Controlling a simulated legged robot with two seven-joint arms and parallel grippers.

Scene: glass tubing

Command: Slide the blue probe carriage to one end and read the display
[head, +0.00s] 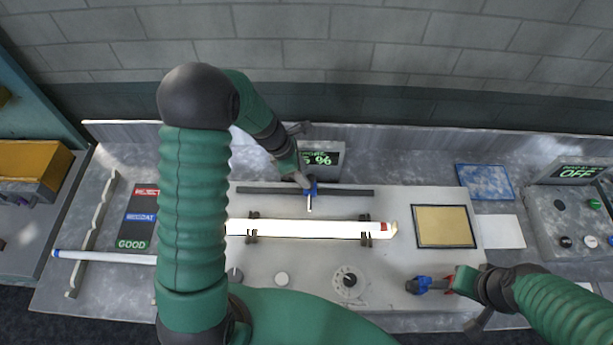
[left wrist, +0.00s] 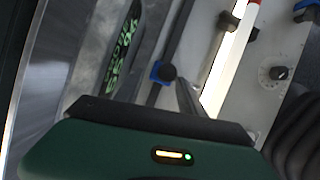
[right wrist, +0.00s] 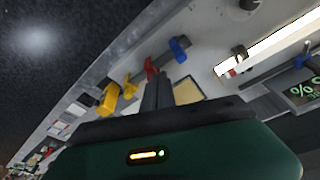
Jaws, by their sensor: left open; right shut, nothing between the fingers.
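The blue probe carriage (head: 312,187) sits near the middle of a dark rail (head: 348,192), with a pale probe pointing toward the glowing glass tube (head: 305,230). My left gripper (head: 301,181) is open right beside the carriage. In the left wrist view the carriage (left wrist: 157,72) and its dark knob lie near the fingers (left wrist: 187,97); I cannot tell whether they touch. My right gripper (right wrist: 158,93) is shut and empty, near red (right wrist: 150,67) and blue (right wrist: 179,49) pieces.
A tan framed panel (head: 443,226) and a blue plate (head: 485,182) lie to the right. Knobs and a dial (head: 349,280) line the bench front. A tube (head: 105,257) and GOOD sign (head: 133,243) are left.

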